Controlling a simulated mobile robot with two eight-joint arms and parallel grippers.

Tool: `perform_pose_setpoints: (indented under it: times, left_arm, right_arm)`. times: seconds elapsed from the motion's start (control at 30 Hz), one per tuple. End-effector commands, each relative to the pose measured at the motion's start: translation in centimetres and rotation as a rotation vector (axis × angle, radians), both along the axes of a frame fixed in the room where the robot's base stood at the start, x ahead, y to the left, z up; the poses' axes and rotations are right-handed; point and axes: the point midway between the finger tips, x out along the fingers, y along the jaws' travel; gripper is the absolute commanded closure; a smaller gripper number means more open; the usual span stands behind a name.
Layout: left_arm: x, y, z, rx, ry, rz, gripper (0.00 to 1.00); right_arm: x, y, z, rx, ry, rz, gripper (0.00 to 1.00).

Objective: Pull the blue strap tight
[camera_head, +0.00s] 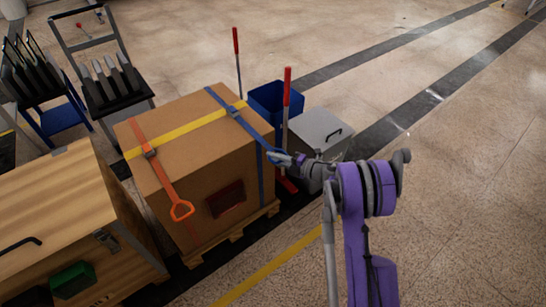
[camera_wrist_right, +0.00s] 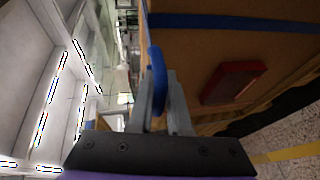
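A large brown box (camera_head: 190,110) stands on a wooden pallet (camera_head: 228,238). The blue strap (camera_head: 220,97) runs over its top right part and down the front side, with a buckle (camera_head: 232,111) near the top edge. The strap also crosses the box in the right wrist view (camera_wrist_right: 230,22). My right gripper (camera_head: 280,158) is at the box's front right edge. In the right wrist view its fingers (camera_wrist_right: 163,95) are closed around the blue strap's pull handle (camera_wrist_right: 157,72). The handle's lower part is hidden between the fingers. My left gripper is in neither view.
A yellow strap (camera_head: 180,131) and an orange strap with a looped handle (camera_head: 181,209) are also on the box. A wooden crate (camera_head: 55,205) stands to the left. A blue bin (camera_head: 268,97) and a grey lidded bin (camera_head: 318,130) stand behind my gripper. Floor at right is clear.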

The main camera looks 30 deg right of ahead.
Motion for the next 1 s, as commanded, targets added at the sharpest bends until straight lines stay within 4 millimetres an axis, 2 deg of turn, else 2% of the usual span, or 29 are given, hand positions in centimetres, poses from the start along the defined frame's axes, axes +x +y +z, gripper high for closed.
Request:
perform_pose_setpoints:
  times: [0.03,0.13,0.67,0.77,1.0]
  left_arm:
    - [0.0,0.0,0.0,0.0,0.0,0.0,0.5]
    - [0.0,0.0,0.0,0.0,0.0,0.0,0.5]
    - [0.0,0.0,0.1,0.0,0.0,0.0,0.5]
    - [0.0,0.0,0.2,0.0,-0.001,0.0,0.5]
    - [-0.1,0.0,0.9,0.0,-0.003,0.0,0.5]
  right_arm:
    - [-0.1,0.4,0.0,0.001,0.0,0.011,0.74]
    - [-0.1,0.4,0.0,0.003,-0.001,0.011,0.57]
    - [-0.3,0.0,0.1,0.002,-0.002,0.004,0.57]
    - [-1.2,-0.6,0.4,0.001,-0.002,0.002,0.57]
    - [-5.5,-2.7,1.3,0.001,-0.002,0.001,0.57]
